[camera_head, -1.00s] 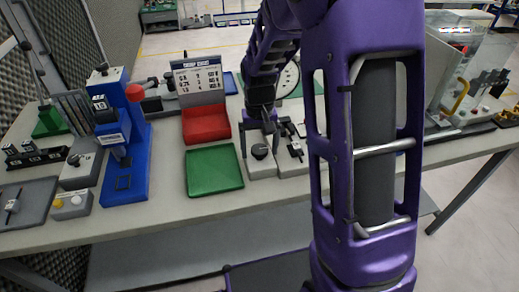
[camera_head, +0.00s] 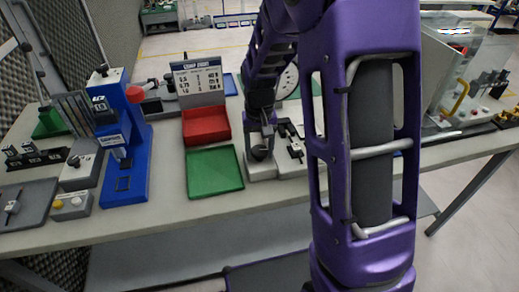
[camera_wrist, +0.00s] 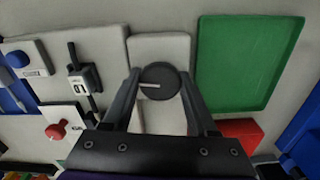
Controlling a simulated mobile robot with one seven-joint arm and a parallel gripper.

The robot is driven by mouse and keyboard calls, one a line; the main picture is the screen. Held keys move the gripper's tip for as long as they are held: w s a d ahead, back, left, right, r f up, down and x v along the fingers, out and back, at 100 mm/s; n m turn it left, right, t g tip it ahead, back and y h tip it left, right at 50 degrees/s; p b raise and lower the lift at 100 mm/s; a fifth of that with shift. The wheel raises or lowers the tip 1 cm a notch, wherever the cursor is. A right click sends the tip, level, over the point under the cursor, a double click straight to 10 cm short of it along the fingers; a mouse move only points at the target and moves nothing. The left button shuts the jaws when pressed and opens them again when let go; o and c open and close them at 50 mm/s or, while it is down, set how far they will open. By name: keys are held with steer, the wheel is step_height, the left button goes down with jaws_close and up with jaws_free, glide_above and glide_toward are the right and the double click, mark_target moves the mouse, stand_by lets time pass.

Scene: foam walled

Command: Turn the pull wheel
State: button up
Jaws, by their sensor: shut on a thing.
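The pull wheel looks to be the dark round knob (camera_wrist: 159,80) with a white pointer line, on a light grey plate (camera_wrist: 161,45). My gripper (camera_wrist: 160,82) has one finger on each side of the knob and is shut on it. In the head view my gripper (camera_head: 261,146) is low over the plate at the bench's front middle, and its fingers partly hide the knob (camera_head: 260,154).
A green tray (camera_head: 215,172) lies just left of the knob plate, with a red tray (camera_head: 206,125) behind it. A small lever switch (camera_wrist: 82,75) and a red knob (camera_wrist: 55,131) sit close by. A blue press-like stand (camera_head: 127,165) is farther left.

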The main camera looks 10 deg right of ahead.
mark_target(259, 150)
steer(key=shift+m, duration=1)
steer(key=o, duration=1.4)
steer(key=shift+c, duration=0.2)
steer(key=shift+r, duration=0.1)
step_height(259, 150, up, 17)
steer(key=p, duration=0.2)
steer(key=shift+r, duration=0.15)
